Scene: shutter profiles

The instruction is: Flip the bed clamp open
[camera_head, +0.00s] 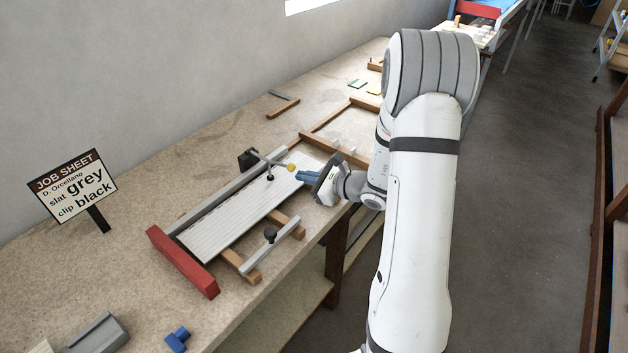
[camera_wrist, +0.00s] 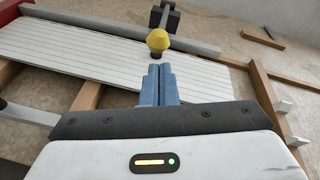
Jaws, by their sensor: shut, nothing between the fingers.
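The bed clamp (camera_head: 248,160) has a dark block at the wall side of the slatted bed; its grey bar reaches over the pale ribbed slats (camera_head: 235,218). A yellow knob (camera_head: 291,167) ends the bar and also shows in the wrist view (camera_wrist: 158,40), with a dark foot below it. My gripper (camera_head: 299,173) is shut and empty, its blue fingers pointing at the knob from the aisle side. In the wrist view, the fingertips (camera_wrist: 160,68) lie just short of the knob in the picture; I cannot tell whether they touch it.
A red end block (camera_head: 182,262) closes the bed's near end. A second bar with a black knob (camera_head: 270,235) lies beside the slats. Wooden rails (camera_head: 335,148) lie beyond. A job sheet sign (camera_head: 75,185) stands at the left. The bench between sign and bed is mostly clear.

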